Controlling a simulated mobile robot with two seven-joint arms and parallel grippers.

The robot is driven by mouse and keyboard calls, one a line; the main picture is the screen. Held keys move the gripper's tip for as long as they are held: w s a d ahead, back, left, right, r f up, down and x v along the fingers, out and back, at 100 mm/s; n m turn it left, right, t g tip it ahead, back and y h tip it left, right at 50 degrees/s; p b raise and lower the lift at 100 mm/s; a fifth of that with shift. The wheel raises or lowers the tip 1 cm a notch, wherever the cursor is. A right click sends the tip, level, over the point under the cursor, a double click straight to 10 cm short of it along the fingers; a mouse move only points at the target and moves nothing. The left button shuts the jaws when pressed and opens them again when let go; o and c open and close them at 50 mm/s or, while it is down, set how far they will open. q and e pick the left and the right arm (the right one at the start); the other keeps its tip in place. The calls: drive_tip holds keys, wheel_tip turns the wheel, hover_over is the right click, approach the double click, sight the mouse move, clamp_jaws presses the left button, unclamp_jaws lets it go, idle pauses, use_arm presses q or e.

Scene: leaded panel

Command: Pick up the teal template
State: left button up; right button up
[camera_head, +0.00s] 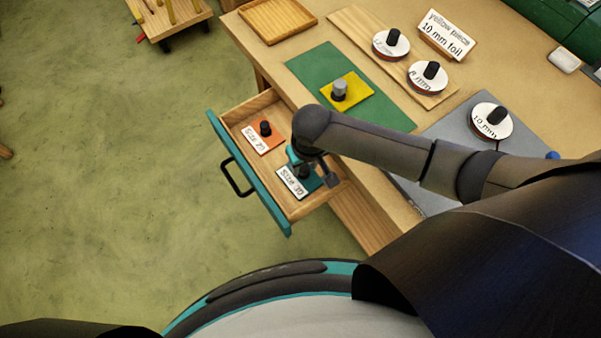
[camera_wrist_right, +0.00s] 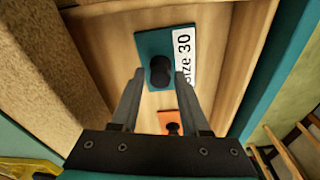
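The teal template (camera_head: 313,184) lies in the open drawer, with a black knob (camera_wrist_right: 160,71) and a white "Size 30" label (camera_head: 292,181). My right gripper (camera_head: 318,170) is over it, pointing down, and hides part of it in the head view. In the right wrist view the fingers of this gripper (camera_wrist_right: 157,76) are apart, one on each side of the knob. I cannot tell whether they touch it. An orange template (camera_head: 264,138) with a black knob lies beside it in the drawer. My left gripper is not in view.
The drawer (camera_head: 236,108) has a teal front with a black handle (camera_head: 236,178). On the bench are a green mat (camera_head: 315,65) with a yellow piece (camera_head: 352,98), several labelled foil reels, a wooden tray (camera_head: 277,18) and a grey board (camera_head: 440,135).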

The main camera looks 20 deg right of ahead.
sight(304, 169)
clamp_jaws()
idle(0.3)
wheel_tip(304, 169, up, 20)
drive_tip(key=p, duration=0.5)
drive_tip(key=shift+c, duration=1.3)
unclamp_jaws()
clamp_jaws()
